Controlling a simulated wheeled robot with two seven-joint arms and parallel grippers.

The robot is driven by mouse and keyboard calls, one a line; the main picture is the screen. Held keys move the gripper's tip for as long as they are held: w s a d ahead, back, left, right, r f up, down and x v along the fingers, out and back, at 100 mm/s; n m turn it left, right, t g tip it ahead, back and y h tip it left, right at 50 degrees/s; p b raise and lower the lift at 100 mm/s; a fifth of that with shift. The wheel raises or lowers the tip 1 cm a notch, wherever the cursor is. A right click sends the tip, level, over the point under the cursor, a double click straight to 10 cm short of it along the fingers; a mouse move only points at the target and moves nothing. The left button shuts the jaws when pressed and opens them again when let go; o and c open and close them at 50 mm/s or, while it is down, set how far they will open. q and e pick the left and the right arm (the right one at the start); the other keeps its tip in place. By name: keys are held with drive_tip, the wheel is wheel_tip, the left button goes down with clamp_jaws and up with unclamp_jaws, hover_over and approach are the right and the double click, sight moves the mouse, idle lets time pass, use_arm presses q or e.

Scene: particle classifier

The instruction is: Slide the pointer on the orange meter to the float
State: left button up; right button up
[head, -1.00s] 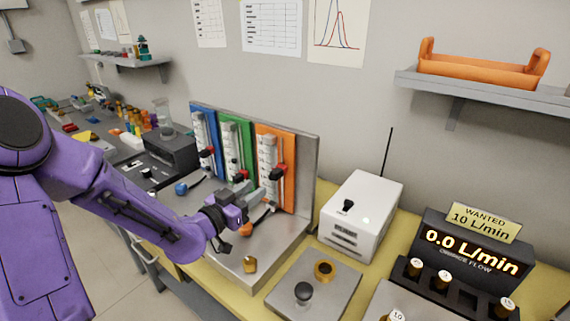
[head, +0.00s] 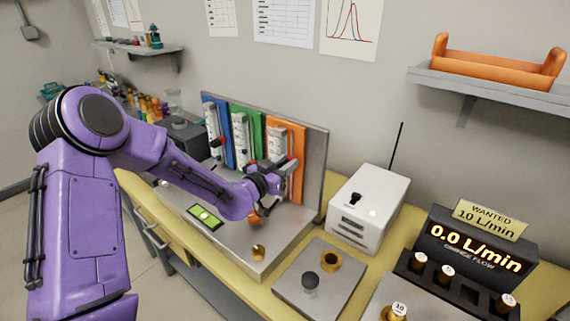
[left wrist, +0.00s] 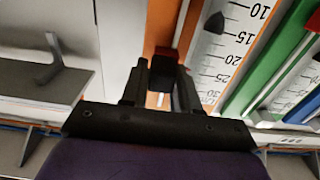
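The orange meter (head: 298,165) stands at the right end of the metal-backed row, beside the green and blue meters. In the left wrist view its white scale tube (left wrist: 212,62) shows, with a dark cone-shaped float (left wrist: 213,22) a little above the 15 mark as pictured. The pointer, a dark block with a red part (left wrist: 164,72), sits at the tube's left edge as pictured. My left gripper (head: 286,170) is at the orange meter. In the left wrist view its fingers (left wrist: 162,75) stand on either side of the pointer; whether they press on it is unclear. My right gripper is out of view.
An orange knob (head: 254,217) and a brass piece (head: 258,252) are on the bench base below the meters. A white box with an antenna (head: 368,208) stands to the right. The display (head: 475,247) reads 0.0 L/min, under a sign (head: 488,218) reading WANTED 10 L/min.

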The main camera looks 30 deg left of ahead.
use_arm(q)
clamp_jaws()
wheel_tip(320, 180, down, 4)
drive_tip(key=b, duration=0.3)
drive_tip(key=shift+b, duration=0.35)
drive_tip(key=shift+o, duration=2.2)
unclamp_jaws()
drive_tip(key=shift+f, duration=0.1)
drive_tip(key=s+b, duration=0.1)
drive_tip(key=s, duration=0.9)
drive_tip(key=shift+s+a+b, duration=0.2)
drive_tip(key=shift+a+b, duration=0.2)
drive_tip(key=shift+a, duration=0.05)
